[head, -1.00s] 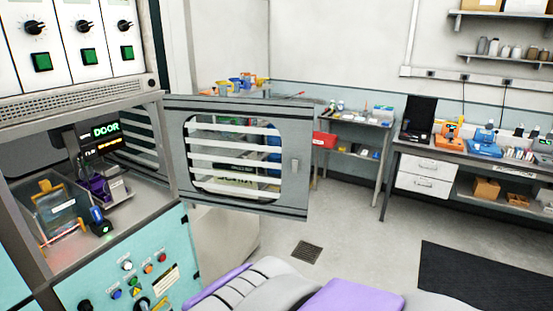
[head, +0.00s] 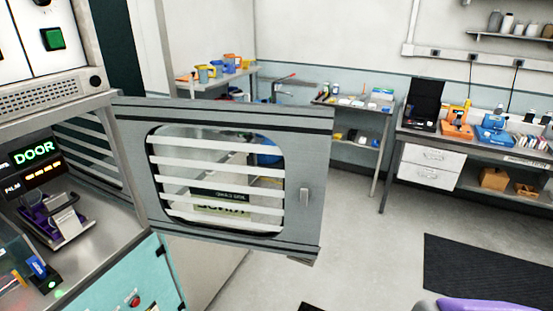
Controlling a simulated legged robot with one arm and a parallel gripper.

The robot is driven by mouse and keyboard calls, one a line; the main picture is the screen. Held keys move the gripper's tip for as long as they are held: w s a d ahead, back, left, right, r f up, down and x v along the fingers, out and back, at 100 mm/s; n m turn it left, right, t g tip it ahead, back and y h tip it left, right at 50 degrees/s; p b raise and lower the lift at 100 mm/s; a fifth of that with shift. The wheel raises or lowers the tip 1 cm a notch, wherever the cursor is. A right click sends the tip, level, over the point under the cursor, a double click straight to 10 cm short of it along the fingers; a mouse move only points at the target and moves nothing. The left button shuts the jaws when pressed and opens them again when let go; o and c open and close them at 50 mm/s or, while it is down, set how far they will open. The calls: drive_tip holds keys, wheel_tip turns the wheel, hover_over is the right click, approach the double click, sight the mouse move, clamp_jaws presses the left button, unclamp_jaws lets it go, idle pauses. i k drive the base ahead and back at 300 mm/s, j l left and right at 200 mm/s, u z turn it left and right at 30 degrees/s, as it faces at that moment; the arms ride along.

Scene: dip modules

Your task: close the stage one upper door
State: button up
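The upper door (head: 138,150) is a grey panel with a barred window and a small handle (head: 304,198) near its right edge. It stands wide open, hinged at the right side of the cabinet opening and swung out to the right. The open compartment (head: 115,213) at the left shows a display (head: 34,153) reading "DOOR", a purple device (head: 55,220) and a clear container with a blue part (head: 38,266). My gripper is not in view. Only a purple and grey part of my body shows at the bottom right edge.
A teal panel (head: 120,285) lies below the compartment. The grey floor (head: 345,235) right of the door is clear, with a dark mat (head: 480,270).

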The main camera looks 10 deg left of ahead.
sight(302, 135)
drive_tip(key=i+l+z, duration=0.1)
drive_tip(key=i, duration=0.75)
drive_tip(key=i+l, duration=0.15)
drive_tip(key=i, duration=0.75)
drive_tip(key=i+u, duration=0.3)
drive_tip(key=u, duration=0.15)
drive_tip(key=i+l+u, duration=0.15)
drive_tip(key=i+u, duration=0.25)
drive_tip(key=i+l+u, duration=0.2)
drive_tip(key=u, duration=3)
drive_tip(key=k+j+u, duration=0.2)
drive_tip(key=k+j, duration=0.75)
